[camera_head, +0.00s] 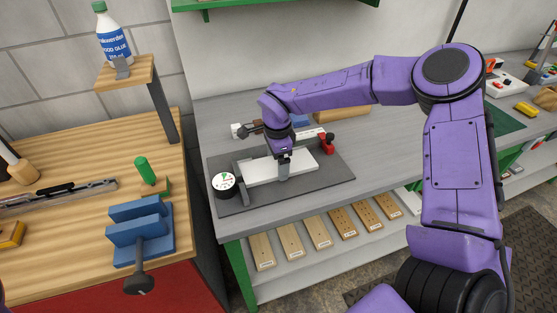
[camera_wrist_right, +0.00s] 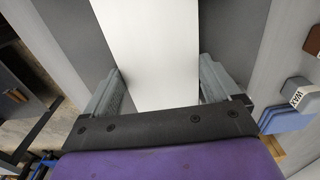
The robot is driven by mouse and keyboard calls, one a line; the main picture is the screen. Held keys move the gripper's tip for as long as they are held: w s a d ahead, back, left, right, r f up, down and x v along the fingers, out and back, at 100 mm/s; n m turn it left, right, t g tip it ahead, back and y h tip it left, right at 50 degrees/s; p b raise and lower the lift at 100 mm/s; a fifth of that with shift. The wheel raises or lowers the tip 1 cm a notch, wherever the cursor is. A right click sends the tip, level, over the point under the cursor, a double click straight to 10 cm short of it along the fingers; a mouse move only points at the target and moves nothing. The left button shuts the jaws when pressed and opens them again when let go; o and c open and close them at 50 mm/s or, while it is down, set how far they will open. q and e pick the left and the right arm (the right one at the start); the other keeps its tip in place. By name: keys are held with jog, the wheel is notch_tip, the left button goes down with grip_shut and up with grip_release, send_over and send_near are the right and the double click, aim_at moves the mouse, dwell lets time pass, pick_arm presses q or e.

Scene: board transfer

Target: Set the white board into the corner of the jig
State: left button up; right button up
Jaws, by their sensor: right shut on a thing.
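The white board (camera_head: 262,170) is over the dark grey plate of the jig (camera_head: 332,182), near its left side. I cannot tell whether it rests flat on the plate or is slightly raised. A grey upright piece (camera_head: 241,188) is close to its left end. My right gripper (camera_head: 284,168) comes down over the board and is shut across its width. In the right wrist view the board (camera_wrist_right: 152,45) runs between the two fingers of my gripper (camera_wrist_right: 160,88). My left gripper is out of view.
A round dial (camera_head: 225,182) stands at the jig's left corner, and a red clamp (camera_head: 327,144) at its back right. Several wooden pieces (camera_head: 318,230) lie on the shelf below. A blue vise (camera_head: 139,227) and a glue bottle (camera_head: 112,35) are on the left bench.

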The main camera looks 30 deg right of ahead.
jog(key=shift+a, duration=0.15)
jog(key=o, duration=0.9)
jog(key=shift+a, duration=0.1)
jog(key=shift+w+a, duration=0.2)
notch_tip(320, 180, up, 10)
jog(key=shift+r+b, duration=0.25)
jog(key=shift+b, duration=0.3)
